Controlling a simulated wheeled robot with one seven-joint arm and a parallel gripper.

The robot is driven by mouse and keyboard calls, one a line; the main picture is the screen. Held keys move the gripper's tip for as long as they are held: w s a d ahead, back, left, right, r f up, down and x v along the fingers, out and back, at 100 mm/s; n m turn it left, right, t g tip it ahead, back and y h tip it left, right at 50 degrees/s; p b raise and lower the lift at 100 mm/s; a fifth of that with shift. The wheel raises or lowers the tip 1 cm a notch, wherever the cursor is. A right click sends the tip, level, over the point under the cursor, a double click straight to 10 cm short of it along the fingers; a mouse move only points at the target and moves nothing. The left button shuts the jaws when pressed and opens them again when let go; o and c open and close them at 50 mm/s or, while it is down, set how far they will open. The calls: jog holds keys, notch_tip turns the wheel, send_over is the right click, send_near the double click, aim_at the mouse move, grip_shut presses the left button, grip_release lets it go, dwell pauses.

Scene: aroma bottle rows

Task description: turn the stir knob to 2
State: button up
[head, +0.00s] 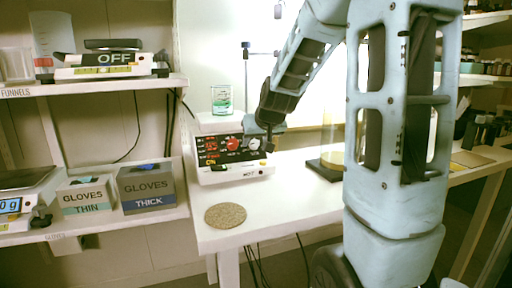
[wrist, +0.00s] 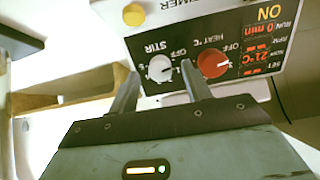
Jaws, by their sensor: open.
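The stirrer hot plate (head: 240,172) stands on the white bench, its dark panel lit with red digits and a yellow ON. Its white stir knob (wrist: 160,68) appears upside down in the wrist view, beside the red heat knob (wrist: 212,64). The white knob also shows in the head view (head: 253,144). I cannot read the stir knob's setting. My gripper (wrist: 160,75) is open, with its fingers to either side of the stir knob in the picture and gaps showing. I cannot tell how deep they reach. In the head view my gripper (head: 267,132) is at the panel's right side, partly hidden.
A beaker with green liquid (head: 222,100) stands on the hot plate. A round cork mat (head: 225,215) lies on the bench in front. A yellow button (wrist: 133,15) is on the panel near the stir knob. Shelves with scales and glove boxes (head: 146,188) are at left.

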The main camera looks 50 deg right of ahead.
jog(key=shift+w+d+f, duration=0.2)
jog(key=shift+w+f, duration=0.15)
jog(key=shift+f, duration=0.05)
jog(key=c, duration=1)
